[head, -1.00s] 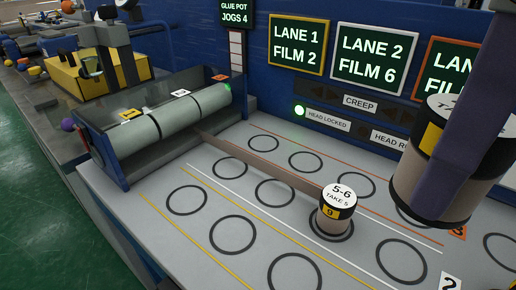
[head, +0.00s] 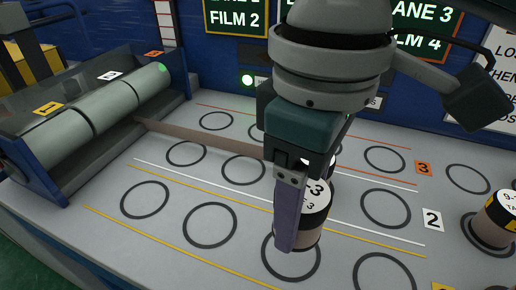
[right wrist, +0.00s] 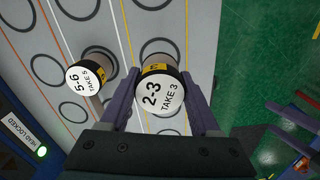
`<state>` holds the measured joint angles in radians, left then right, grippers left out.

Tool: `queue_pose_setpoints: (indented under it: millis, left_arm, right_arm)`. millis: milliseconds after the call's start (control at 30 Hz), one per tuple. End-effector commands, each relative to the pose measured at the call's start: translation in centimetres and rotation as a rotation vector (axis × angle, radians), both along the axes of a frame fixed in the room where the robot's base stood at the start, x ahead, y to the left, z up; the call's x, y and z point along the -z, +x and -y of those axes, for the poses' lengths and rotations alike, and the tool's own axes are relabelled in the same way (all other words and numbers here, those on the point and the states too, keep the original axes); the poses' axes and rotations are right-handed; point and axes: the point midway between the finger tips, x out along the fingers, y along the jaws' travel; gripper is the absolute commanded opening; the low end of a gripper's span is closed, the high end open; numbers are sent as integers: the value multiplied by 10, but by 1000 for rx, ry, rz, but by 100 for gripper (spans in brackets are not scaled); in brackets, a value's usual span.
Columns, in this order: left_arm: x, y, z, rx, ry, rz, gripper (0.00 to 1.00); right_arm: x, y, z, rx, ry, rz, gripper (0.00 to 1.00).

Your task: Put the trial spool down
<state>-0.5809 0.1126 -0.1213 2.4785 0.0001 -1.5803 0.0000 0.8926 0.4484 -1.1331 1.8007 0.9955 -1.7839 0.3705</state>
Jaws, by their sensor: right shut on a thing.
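The trial spool, marked 2-3 TAKE 3 (head: 315,200), has a white top, a black and yellow band and a tan body. My right gripper (right wrist: 160,105) is shut on it, with purple fingers on both sides in the right wrist view. The spool (right wrist: 163,95) is over or on a black ring (head: 290,276) in the front lane between yellow lines; I cannot tell whether its base touches the table. In the head view, the gripper and wrist hide part of it. My left gripper is not in view.
Spool 5-6 TAKE 5 (right wrist: 88,78) stands close by; in the head view my gripper mostly hides it. Another spool (head: 496,220) stands on a ring at the right edge. Rollers (head: 95,112) and a brown film strip (head: 195,137) are left. Several rings are empty.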

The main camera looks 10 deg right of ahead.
Motion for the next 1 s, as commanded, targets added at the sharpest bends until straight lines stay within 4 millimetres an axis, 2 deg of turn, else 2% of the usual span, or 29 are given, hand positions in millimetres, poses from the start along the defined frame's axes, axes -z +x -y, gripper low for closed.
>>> queue_pose_setpoints:
  millis: [333, 767, 800, 1000]
  left_arm:
    - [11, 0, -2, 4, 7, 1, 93]
    - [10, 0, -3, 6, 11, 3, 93]
    - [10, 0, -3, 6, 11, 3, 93]
    - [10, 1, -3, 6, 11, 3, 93]
  right_arm:
    - [45, 0, 0, 0, -1, 0, 2]
    - [51, 0, 0, 0, 0, 0, 2]
    - [50, 0, 0, 0, 1, 1, 68]
    - [50, 0, 0, 0, 1, 1, 90]
